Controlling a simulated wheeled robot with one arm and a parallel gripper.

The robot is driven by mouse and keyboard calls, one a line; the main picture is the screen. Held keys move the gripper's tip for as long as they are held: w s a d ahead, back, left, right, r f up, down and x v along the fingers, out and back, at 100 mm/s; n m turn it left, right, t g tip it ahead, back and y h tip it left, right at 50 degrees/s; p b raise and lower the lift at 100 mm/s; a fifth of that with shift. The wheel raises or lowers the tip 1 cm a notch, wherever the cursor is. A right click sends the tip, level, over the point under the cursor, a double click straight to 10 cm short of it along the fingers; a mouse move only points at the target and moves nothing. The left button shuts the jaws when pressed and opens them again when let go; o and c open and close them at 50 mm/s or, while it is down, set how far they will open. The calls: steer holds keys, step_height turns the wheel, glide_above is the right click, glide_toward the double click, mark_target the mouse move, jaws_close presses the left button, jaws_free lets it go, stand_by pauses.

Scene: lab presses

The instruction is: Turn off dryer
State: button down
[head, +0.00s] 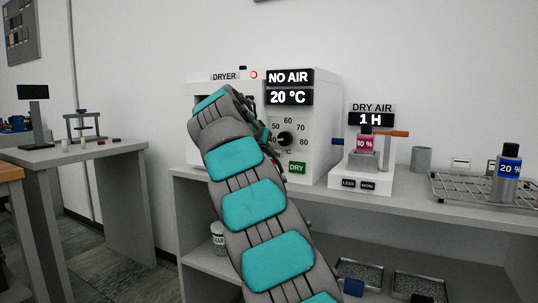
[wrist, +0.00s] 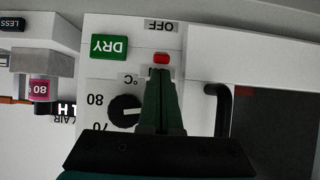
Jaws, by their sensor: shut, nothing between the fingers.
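The dryer (head: 330,125) is a white box on the grey bench, with displays reading "NO AIR" and "20 °C". Its black temperature dial (head: 284,138) and green DRY button (head: 297,168) show right of my arm. The wrist view is turned upside down; there the DRY button (wrist: 109,47), the dial (wrist: 124,110) and a small red button (wrist: 161,58) beside the OFF label (wrist: 162,26) are visible. My gripper (wrist: 161,71) is shut and empty, its tips right at the red button; I cannot tell whether they touch. In the head view my arm hides the OFF button.
Right of the dryer stand a dry-air unit (head: 360,183) reading "1 H" with a pink-labelled bottle (head: 364,144), a grey cup (head: 421,159), and a wire rack (head: 455,188) with a blue-labelled bottle (head: 508,168). A dark handle (wrist: 222,105) sits beside my fingers in the wrist view.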

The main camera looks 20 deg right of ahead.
steer(key=shift+s+a+f+t+h+b, duration=0.15)
steer(key=shift+f+t+h+b, duration=0.2)
steer(key=shift+b, duration=0.95)
steer(key=shift+s+a+f+t+h+b, duration=0.2)
steer(key=shift+h+b, duration=0.25)
steer(key=shift+b, duration=0.85)
